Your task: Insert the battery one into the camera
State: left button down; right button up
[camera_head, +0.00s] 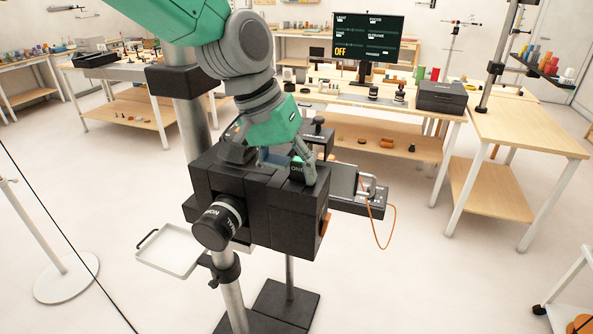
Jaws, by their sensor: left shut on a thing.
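The camera (285,222) is a large black boxy body on a grey stand, with a lens barrel marked with white lettering at its front left. My left gripper (289,168), green and grey, reaches down from the top over the camera's upper right part. It is shut on battery one (297,167), a small dark block with a pale "ONE" label between the fingers. The battery is at the level of the camera's top; the fingers hide most of it, and I cannot tell whether it touches the camera or sits in a slot. My right gripper is not in view.
A white tray (168,249) juts out left of the stand. A black bracket with an orange cable (391,229) sticks out at right. Behind stand wooden tables (519,135), a black case (441,97) and a monitor (368,36) reading "OFF". The floor at front right is mostly clear.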

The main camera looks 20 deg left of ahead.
pick_arm(q)
jog(key=shift+s+f, duration=0.2)
jog(key=shift+f, duration=0.2)
dwell(0.8)
jog(key=c, duration=1.2)
grip_release()
jog(key=o, duration=0.6)
jog(key=shift+w+a, duration=0.1)
jog(key=shift+w, duration=0.05)
jog(key=shift+r, duration=0.1)
jog(key=o, duration=0.4)
jog(key=shift+o, duration=0.4)
jog(key=shift+r, duration=0.35)
